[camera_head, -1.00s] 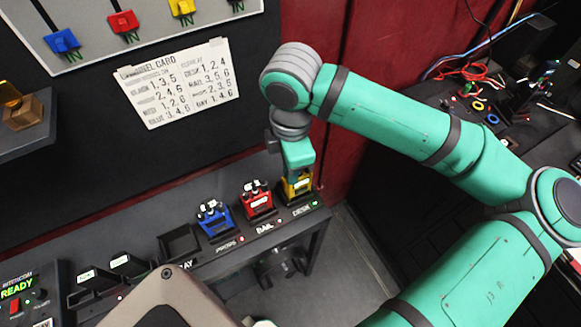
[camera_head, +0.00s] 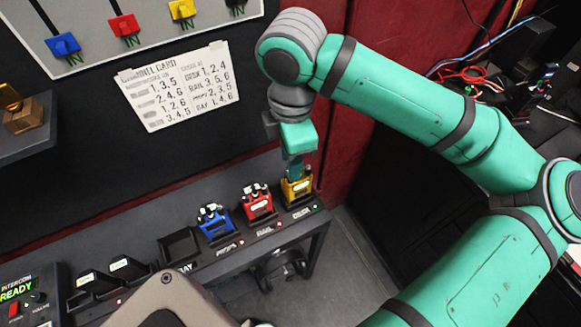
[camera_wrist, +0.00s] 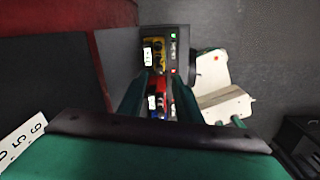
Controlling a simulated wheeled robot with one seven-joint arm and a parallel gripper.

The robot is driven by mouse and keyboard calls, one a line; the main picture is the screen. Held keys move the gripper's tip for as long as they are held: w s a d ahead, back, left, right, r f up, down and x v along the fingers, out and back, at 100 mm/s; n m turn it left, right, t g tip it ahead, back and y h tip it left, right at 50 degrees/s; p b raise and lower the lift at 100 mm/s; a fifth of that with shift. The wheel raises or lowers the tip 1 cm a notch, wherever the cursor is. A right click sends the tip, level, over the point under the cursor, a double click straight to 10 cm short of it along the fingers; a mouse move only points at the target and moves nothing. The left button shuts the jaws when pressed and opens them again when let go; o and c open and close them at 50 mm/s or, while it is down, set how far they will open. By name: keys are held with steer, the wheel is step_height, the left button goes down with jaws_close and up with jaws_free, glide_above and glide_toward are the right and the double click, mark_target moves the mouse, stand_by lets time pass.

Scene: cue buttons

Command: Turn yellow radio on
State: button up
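The yellow radio (camera_head: 296,190) stands upright in the rightmost slot of the dark shelf, behind the DESK label (camera_head: 301,214). It also shows in the wrist view (camera_wrist: 154,50), just beyond my fingertips. My gripper (camera_head: 295,172) points down right above the yellow radio and overlaps its top edge in the head view. In the wrist view the two green fingers (camera_wrist: 163,80) are apart with nothing held between them. I cannot tell whether a fingertip touches the radio. Its top controls are partly hidden.
The red radio (camera_head: 257,203) and blue radio (camera_head: 214,222) stand to the left, with an empty slot (camera_head: 180,245) beyond them. A channel card (camera_head: 180,87) hangs on the dark wall below coloured switches (camera_head: 124,25). An intercom panel (camera_head: 20,295) reads READY. A red wall is behind my arm.

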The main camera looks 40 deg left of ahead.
step_height(320, 180, up, 6)
glide_above(288, 190)
steer(key=shift+w+d+f, duration=0.1)
steer(key=shift+w+f, duration=0.1)
steer(key=shift+w, duration=0.2)
step_height(288, 190, down, 10)
steer(key=n, duration=0.4)
steer(key=shift+w+f, duration=0.1)
steer(key=shift+w, duration=0.05)
steer(key=shift+f+n, duration=0.3)
steer(key=shift+f, duration=0.05)
steer(key=shift+a, duration=0.2)
jaws_close()
